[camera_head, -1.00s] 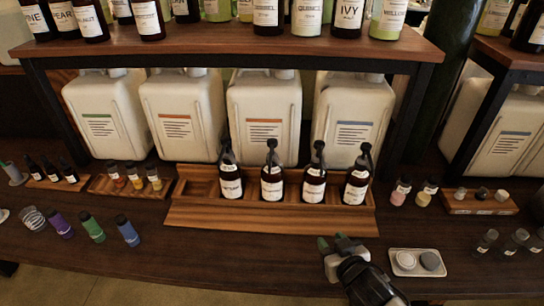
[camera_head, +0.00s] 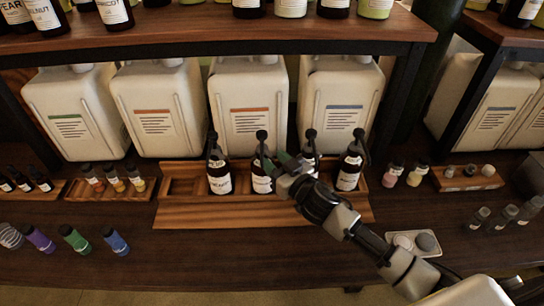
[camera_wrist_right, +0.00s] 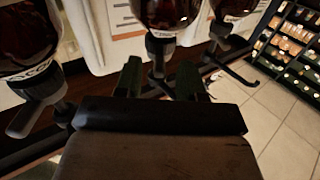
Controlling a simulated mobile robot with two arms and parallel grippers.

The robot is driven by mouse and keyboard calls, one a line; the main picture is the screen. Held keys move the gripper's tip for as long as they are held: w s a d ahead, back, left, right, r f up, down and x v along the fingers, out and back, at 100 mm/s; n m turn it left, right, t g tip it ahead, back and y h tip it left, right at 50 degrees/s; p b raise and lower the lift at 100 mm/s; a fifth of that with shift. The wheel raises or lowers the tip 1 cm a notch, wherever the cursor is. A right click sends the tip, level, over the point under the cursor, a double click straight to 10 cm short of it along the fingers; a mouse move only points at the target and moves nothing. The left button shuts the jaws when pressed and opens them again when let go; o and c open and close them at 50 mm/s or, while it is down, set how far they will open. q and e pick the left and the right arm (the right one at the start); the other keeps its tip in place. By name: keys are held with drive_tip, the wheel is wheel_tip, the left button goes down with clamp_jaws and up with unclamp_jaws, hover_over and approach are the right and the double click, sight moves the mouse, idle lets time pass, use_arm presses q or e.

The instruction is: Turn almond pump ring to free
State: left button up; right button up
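Four brown pump bottles with black pumps and white labels stand upright in a wooden tray (camera_head: 170,214). They are the far-left bottle (camera_head: 219,181), second bottle (camera_head: 261,184), third bottle (camera_head: 309,152) and far-right bottle (camera_head: 349,173). I cannot read which label says almond. My right gripper (camera_head: 281,165) is at pump height by the second and third bottles and partly hides them. In the right wrist view, bottles appear upside down; the right gripper (camera_wrist_right: 158,80) has its fingers apart, with a black pump (camera_wrist_right: 157,52) between them. Contact with its ring cannot be told. My left gripper is not in view.
White canisters (camera_head: 250,95) stand close behind the tray, under a shelf (camera_head: 200,42) of bottles. Small vials (camera_head: 115,178) stand to the left. A white dish (camera_head: 400,238) lies partly behind my right arm.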

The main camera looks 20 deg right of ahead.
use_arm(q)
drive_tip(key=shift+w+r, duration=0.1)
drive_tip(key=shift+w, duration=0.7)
use_arm(e)
drive_tip(key=shift+w+a, duration=0.25)
drive_tip(key=shift+w, duration=0.45)
clamp_jaws()
drive_tip(key=shift+d+r+n+y+p, duration=0.2)
drive_tip(key=shift+n+y+p, duration=0.2)
drive_tip(key=shift+y+p, duration=0.2)
drive_tip(key=shift+w+d+f+n+g+y, duration=0.1)
drive_tip(key=shift+f+n+g+y, duration=0.05)
drive_tip(key=shift+n+g+y, duration=0.2)
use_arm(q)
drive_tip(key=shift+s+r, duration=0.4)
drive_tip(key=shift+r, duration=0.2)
use_arm(e)
unclamp_jaws()
